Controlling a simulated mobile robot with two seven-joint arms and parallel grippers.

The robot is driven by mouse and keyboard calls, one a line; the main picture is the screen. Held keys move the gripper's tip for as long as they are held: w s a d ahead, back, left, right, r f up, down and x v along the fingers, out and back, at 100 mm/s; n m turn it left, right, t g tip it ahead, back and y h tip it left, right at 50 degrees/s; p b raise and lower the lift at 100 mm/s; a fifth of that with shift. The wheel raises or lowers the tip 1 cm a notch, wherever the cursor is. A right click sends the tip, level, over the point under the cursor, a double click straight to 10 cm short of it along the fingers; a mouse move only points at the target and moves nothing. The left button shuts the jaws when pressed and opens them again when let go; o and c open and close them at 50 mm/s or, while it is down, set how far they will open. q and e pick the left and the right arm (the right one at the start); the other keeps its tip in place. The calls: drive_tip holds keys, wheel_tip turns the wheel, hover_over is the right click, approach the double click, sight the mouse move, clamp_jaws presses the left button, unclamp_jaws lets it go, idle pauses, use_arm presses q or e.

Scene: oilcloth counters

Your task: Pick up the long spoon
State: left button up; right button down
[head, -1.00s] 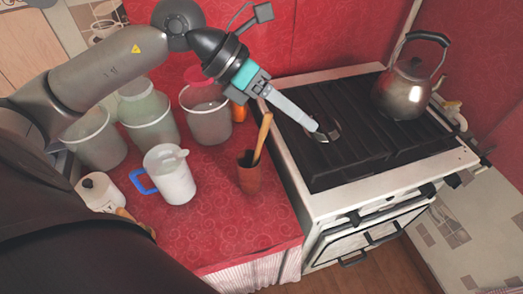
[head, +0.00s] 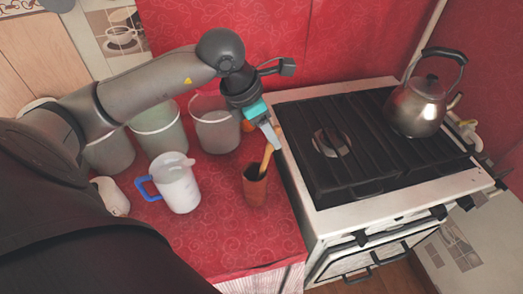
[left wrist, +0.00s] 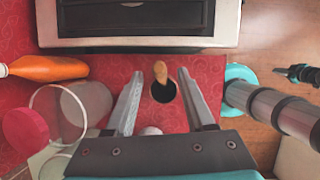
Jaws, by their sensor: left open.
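The long wooden spoon (head: 267,157) stands tilted in a brown cup (head: 255,188) on the red counter, close to the stove. In the left wrist view its end (left wrist: 160,71) shows above the dark mouth of the cup (left wrist: 163,92). My left gripper (head: 273,139) is open and empty, just above the spoon's upper end. In the left wrist view the spoon's end appears between the two spread fingers (left wrist: 161,76), with a gap on each side. The spoon's lower part is hidden inside the cup. My right gripper is not seen.
A white jug with a blue handle (head: 176,186) stands left of the cup. Clear containers (head: 215,130) stand behind it. The stove (head: 335,150) with a kettle (head: 418,105) lies to the right. The counter in front of the cup is bare.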

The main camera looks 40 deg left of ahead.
use_arm(q)
drive_tip(key=x, duration=0.5)
drive_tip(key=shift+w+d+f, duration=0.15)
drive_tip(key=shift+w+d, duration=0.05)
drive_tip(key=shift+d, duration=0.05)
clamp_jaws()
idle(1.3)
